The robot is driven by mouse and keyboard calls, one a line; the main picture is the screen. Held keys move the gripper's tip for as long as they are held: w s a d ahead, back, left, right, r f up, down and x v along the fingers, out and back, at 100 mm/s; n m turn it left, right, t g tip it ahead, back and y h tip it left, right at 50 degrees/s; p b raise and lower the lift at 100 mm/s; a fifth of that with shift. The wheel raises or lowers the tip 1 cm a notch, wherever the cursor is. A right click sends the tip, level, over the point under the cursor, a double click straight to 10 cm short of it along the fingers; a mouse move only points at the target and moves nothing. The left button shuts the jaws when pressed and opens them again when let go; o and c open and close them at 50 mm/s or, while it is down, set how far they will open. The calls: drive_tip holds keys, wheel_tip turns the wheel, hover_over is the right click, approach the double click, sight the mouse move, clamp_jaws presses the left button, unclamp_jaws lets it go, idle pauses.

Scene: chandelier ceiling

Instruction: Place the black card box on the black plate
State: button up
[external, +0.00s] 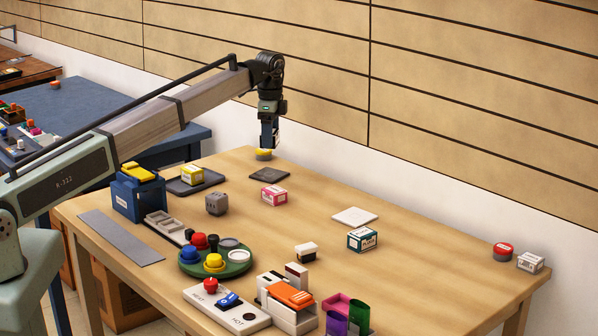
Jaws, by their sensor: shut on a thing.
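The box that best fits the black card box (530,262) is white with dark lettering, at the far right of the table. A flat dark square plate (269,174) lies bare near the back left of the table; I take it as the black plate. My gripper (267,146) points down at the table's back corner, behind the plate and far from the box. It appears shut on a small round grey piece with a yellow top (264,154) directly under its fingertips. The grip is too small to see clearly, and I cannot tell whether the piece touches the table.
A dark tray (209,181) carries a yellow-marked box (191,175). A pink box (274,196), grey cube (216,204), white tile (354,216) and teal box (362,240) stand mid-table. A red-topped round piece (502,251) stands beside the lettered box. The front is crowded.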

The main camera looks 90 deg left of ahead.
sight(270, 174)
drive_tip(key=shift+s+a, duration=0.7)
drive_tip(key=shift+a, duration=0.35)
drive_tip(key=shift+a+r+m, duration=0.1)
drive_tip(key=shift+a+m, duration=0.2)
drive_tip(key=shift+m, duration=0.2)
drive_tip(key=shift+w+a+f+m, duration=0.15)
drive_tip(key=shift+f+m, duration=0.9)
drive_tip(key=shift+f, duration=0.6)
drive_tip(key=shift+w+a+f+m, duration=0.1)
drive_tip(key=shift+f+m, duration=1)
drive_tip(key=shift+f, duration=0.55)
drive_tip(key=shift+w+a+f+m, duration=0.15)
drive_tip(key=shift+f+m, duration=0.9)
drive_tip(key=shift+f, duration=0.6)
drive_tip(key=shift+d+f, duration=0.1)
drive_tip(key=shift+f, duration=0.05)
drive_tip(key=o, duration=1.1)
drive_tip(key=shift+c, duration=0.2)
wheel_tip(270, 174, up, 12)
drive_tip(key=shift+r, duration=0.2)
